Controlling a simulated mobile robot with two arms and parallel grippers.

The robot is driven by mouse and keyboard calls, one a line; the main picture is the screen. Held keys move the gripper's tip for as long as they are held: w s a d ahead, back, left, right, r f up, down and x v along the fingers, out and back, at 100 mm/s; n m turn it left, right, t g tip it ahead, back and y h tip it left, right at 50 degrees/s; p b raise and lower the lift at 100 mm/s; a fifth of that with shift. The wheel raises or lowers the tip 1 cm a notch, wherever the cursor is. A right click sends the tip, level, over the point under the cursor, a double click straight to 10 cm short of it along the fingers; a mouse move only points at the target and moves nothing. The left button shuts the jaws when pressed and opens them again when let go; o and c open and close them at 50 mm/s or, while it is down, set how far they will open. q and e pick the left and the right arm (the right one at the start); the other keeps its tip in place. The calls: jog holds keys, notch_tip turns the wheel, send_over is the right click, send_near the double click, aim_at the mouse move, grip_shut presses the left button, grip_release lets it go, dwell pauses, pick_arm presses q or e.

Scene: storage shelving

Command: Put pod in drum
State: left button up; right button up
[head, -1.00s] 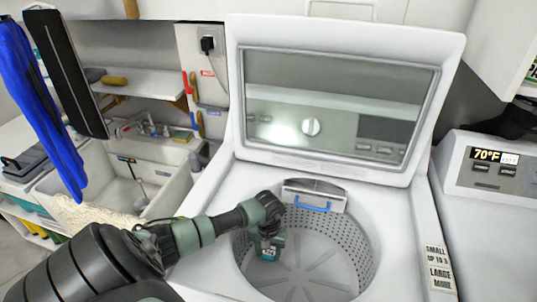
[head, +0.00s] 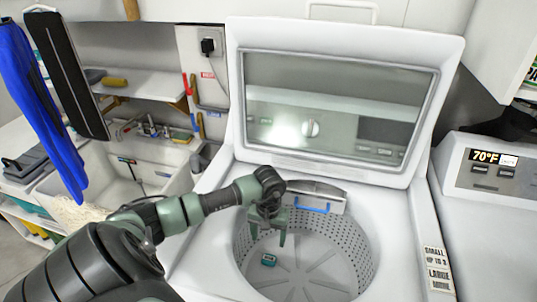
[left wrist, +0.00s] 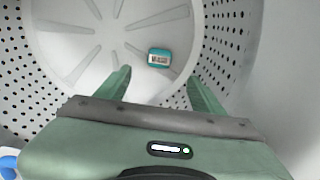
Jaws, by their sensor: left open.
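The pod (head: 269,259) is a small teal block with a white label. It lies on the floor of the washer drum (head: 352,250), toward the left side in the head view. The left wrist view shows the pod (left wrist: 159,57) on the drum floor, beyond my fingertips and apart from them. My left gripper (head: 267,238) is open and empty, pointing down inside the drum's opening above the pod. Its two green fingers (left wrist: 158,82) are spread in the left wrist view. My right gripper is not in view.
The washer lid (head: 340,115) stands open behind the drum. A blue handle (head: 312,208) sits at the drum's back rim. A second white machine (head: 490,215) stands at the right. A sink (head: 125,180) is at the left. The rest of the drum is empty.

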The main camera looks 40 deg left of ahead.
pick_arm(q)
notch_tip(320, 180, up, 4)
jog(key=shift+f, duration=0.1)
dwell(0.6)
